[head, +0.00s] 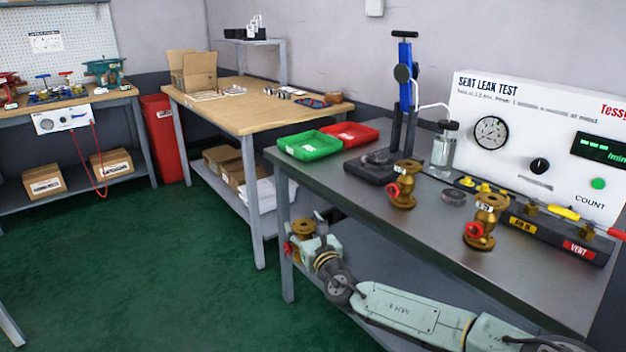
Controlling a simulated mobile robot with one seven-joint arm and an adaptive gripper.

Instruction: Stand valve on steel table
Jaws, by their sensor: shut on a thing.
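My gripper (316,236) is shut on a brass valve (302,229) with a red handwheel. It holds the valve in front of the near left side of the steel table (310,168), apart from the bare top as far as I can tell. The held valve looks roughly upright, with its round flange up; the gripper hides part of its body. Two similar brass valves with red handwheels stand on the steel table: one near the middle (404,186), one further right (484,222).
A green tray (310,146) and a red tray (348,134) sit at the table's far left. A seat leak test panel (530,140) lines the back. The left front tabletop is clear.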

